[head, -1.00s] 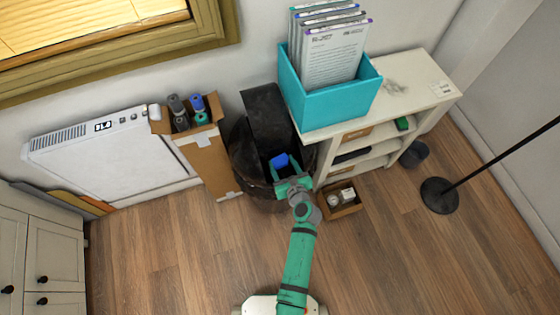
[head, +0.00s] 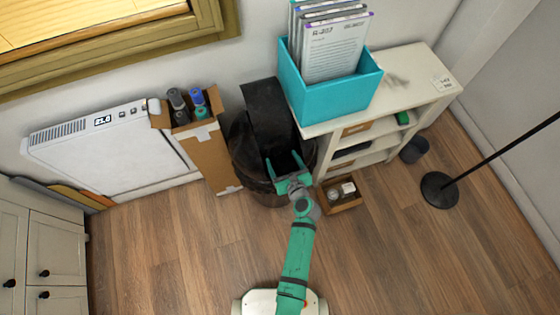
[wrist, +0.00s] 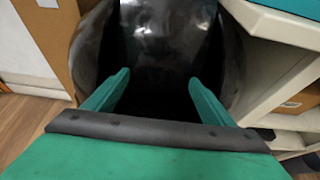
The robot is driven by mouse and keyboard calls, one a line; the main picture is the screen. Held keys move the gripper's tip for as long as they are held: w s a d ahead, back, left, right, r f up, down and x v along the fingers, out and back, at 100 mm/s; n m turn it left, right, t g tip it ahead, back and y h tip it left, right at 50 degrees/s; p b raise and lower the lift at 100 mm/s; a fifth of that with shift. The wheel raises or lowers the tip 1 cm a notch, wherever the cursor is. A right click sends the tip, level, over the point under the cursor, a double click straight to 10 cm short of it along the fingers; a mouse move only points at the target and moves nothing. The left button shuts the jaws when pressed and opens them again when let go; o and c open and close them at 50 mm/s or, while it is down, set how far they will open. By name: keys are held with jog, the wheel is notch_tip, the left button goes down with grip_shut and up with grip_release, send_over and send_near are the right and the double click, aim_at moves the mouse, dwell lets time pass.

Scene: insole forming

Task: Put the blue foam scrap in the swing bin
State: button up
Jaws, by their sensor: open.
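The black swing bin (head: 250,155) stands by the wall with its lid (head: 268,110) tilted up, and its dark opening faces me. My green gripper (head: 287,163) is over the opening, with its fingers spread apart and nothing between them. In the wrist view my gripper (wrist: 155,95) is open and empty, and the dark inside of the bin (wrist: 160,45) lies beyond the fingertips. The blue foam scrap is not visible in either current view; the bin's depth is too dark to see into.
A white shelf (head: 425,85) with a teal file box (head: 335,95) stands close at the bin's right. A cardboard box (head: 208,155) holding rolls is at its left. A small open box (head: 343,207) lies on the floor at the right.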

jog(key=v, duration=1.1)
dwell(0.6)
jog(key=s+r+n+h, duration=0.2)
jog(key=s+n+h, duration=0.2)
jog(key=s+n, duration=1.1)
jog(key=s+a+r+n+t, duration=0.1)
jog(key=s+a+r+n, duration=0.1)
jog(key=s+r+n, duration=0.3)
jog(key=s+a+r+n+t, duration=0.1)
jog(key=s+a+r+n, duration=0.2)
jog(key=r+n, duration=0.9)
jog(key=s, duration=0.3)
jog(key=shift+r+t, duration=0.3)
